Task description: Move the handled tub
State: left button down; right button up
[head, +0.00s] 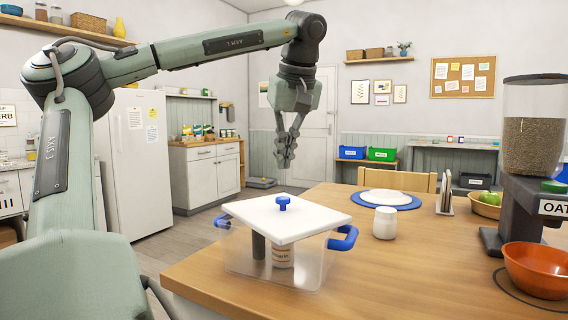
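The handled tub (312,270) is a clear box with blue handles on its left and right sides. It stands upright on the wooden table near the table's left edge. A white lid (305,222) with a blue knob (283,203) lies on top of it, slightly askew in the picture. Through the clear wall I see a white labelled jar (282,256) and a dark upright item (258,246). My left gripper (284,163) hangs above the lid, pointing down, apart from the knob. Its fingers overlap from this angle, so their opening is unclear. My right gripper is out of view.
The wooden table (370,285) has bare room right of the tub. A white canister (385,223), a blue mat with a white plate (386,198), an orange bowl (536,269), a grain dispenser (530,150) and a fruit bowl (484,207) stand farther right. A chair (397,181) stands behind.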

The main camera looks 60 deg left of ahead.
aim_at(304, 265)
jog(key=k, duration=1.5)
